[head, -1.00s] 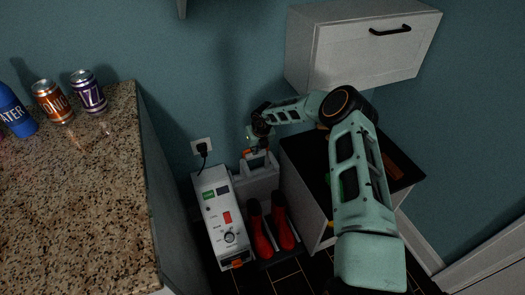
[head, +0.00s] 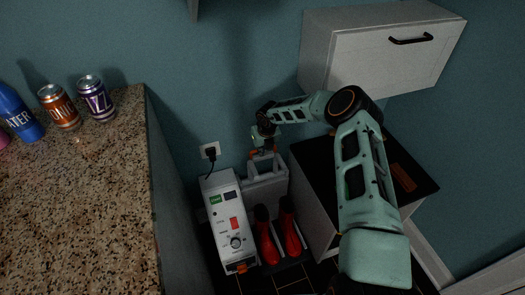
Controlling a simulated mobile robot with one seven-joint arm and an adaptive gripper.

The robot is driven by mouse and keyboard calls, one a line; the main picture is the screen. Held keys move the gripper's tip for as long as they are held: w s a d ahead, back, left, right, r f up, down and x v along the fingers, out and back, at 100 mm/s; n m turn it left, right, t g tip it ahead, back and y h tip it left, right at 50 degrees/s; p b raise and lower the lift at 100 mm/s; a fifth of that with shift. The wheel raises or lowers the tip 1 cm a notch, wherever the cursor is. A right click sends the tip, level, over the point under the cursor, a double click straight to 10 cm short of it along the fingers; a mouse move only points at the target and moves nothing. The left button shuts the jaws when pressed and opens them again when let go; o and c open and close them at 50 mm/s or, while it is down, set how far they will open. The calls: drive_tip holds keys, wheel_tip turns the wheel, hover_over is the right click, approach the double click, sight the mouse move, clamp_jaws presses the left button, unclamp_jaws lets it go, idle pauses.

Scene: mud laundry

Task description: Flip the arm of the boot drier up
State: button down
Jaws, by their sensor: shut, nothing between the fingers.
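The boot drier is a white unit with a control panel (head: 230,222), standing on the floor between the counter and a dark-topped cabinet. A pale arm (head: 266,172) with two prongs shows at the back of the drier, behind the red boots. Small orange parts show near the prong tops. My gripper (head: 264,148) is shut and empty, pointing down right at the top of this arm. Its fingertips are small and dark, and I cannot tell whether they touch the arm.
Red boots (head: 278,237) stand right of the control panel. The granite counter (head: 75,215) with cans and a blue bottle (head: 20,118) lies left. A dark-topped cabinet (head: 415,190) stands right, below a white wall cabinet (head: 385,50). A plug (head: 210,153) sits in the wall socket.

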drive_tip(key=w+r, duration=0.1)
drive_tip(key=w+a+r+t, duration=0.1)
drive_tip(key=w, duration=0.1)
drive_tip(key=shift+r, duration=0.2)
drive_tip(key=shift+s+d+r, duration=0.1)
drive_tip(key=shift+s+r, duration=0.2)
drive_tip(key=shift+r, duration=0.35)
drive_tip(key=s+d+r+g, duration=0.1)
drive_tip(key=s+r, duration=0.4)
drive_tip(key=r, duration=0.2)
drive_tip(key=shift+s+d+r, duration=0.3)
drive_tip(key=shift+d+r, duration=0.05)
drive_tip(key=shift+r, duration=0.05)
